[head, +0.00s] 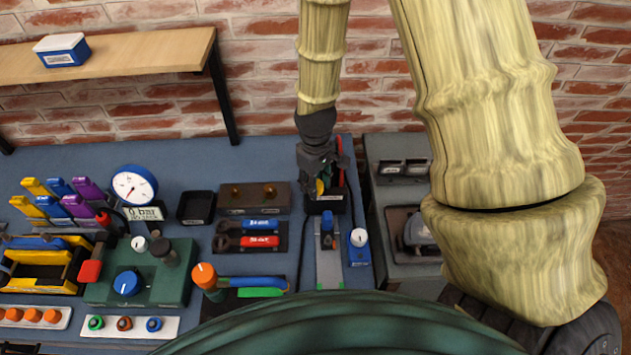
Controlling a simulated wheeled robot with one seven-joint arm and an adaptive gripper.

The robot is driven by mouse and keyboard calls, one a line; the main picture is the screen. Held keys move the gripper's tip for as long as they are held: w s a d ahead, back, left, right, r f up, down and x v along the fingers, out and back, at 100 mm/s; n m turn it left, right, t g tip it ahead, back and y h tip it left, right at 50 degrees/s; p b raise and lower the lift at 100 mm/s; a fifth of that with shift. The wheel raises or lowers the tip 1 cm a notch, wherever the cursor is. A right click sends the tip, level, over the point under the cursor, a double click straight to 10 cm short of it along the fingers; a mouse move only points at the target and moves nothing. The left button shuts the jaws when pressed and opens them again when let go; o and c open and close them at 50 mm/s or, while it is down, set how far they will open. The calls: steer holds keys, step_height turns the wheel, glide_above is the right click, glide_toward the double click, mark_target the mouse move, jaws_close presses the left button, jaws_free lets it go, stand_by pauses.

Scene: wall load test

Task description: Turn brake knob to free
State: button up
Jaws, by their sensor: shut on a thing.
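My gripper (318,168) points down at the black tool holder (324,205) at the back of the bench. It is shut on a small yellow and green thing (321,187), partly hidden by the fingers. I cannot tell if that thing still rests in the holder. No knob is readably labelled as the brake knob. One candidate is a blue knob (127,282) with a white pointer mark on the green box (178,285) at the left. Another is a white dial (358,237) on a small blue block. My gripper is apart from both.
A gauge (134,185), colored clamps (75,200), a yellow tool tray (40,285) and an orange-capped tool (205,276) crowd the left. A grey cabinet (395,150) stands right. The shelf (130,55) overhangs the back left.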

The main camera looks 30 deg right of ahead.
steer(key=o, duration=1)
steer(key=shift+o, duration=0.2)
step_height(320, 180, up, 12)
stand_by(0.8)
